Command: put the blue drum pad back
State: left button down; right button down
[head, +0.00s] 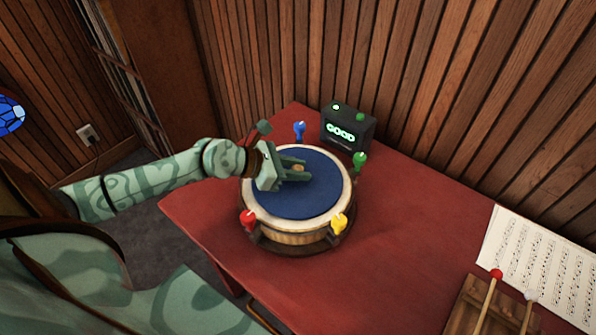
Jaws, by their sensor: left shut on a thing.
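The blue drum pad (309,205) is a round disc lying flat in the top of a wooden drum (287,239) with a pale rim. It looks level and sits inside the rim. My left gripper (298,169) comes in from the left over the pad and is shut on a small tan knob at its middle. The fingers hide part of the pad's centre. Coloured pegs stand around the drum: blue (299,130), green (359,160), red (249,219) and yellow (339,221). My right gripper is not in view.
The drum stands on a red table (400,245). A dark box (348,128) with a lit "GOOD" display stands behind it, near the slatted wall. At right are a music sheet (545,262) and a wooden tray (464,318) with mallets. The table between is clear.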

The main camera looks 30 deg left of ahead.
pick_arm(q)
jog(key=shift+r, duration=0.1)
jog(key=c, duration=1.6)
grip_release()
jog(key=shift+f, duration=0.2)
jog(key=o, duration=0.5)
jog(key=shift+c, duration=0.2)
jog(key=shift+s+r, duration=0.1)
jog(key=shift+r, duration=0.15)
jog(key=p+v, duration=0.2)
jog(key=v, duration=0.9)
jog(key=shift+s+a+r+p, duration=0.15)
jog(key=shift+s+a+p, duration=0.05)
jog(key=shift+s+p, duration=0.15)
